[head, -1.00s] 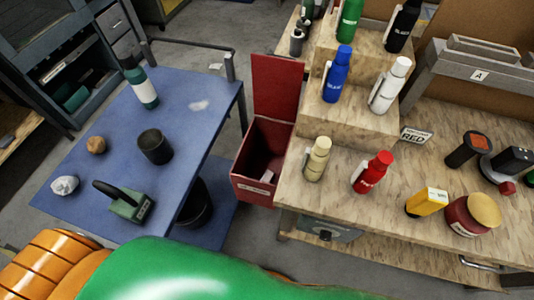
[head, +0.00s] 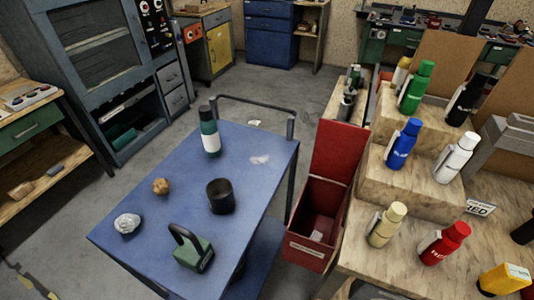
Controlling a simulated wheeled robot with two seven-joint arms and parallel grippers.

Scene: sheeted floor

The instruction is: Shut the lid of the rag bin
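The rag bin (head: 305,250) is a red box with a pale label on its front. It stands between the blue cart and the wooden bench. Its red lid (head: 339,152) is open, standing up at the back of the bin. Something small and pale lies inside the bin. Neither of my grippers shows in the head view.
The blue cart (head: 140,233) left of the bin bears a green-and-white bottle (head: 209,132), a black cup (head: 221,196), a green tool (head: 191,249) and crumpled lumps. The stepped wooden bench (head: 400,272) on the right bears several bottles. Grey floor (head: 262,88) is clear behind the cart.

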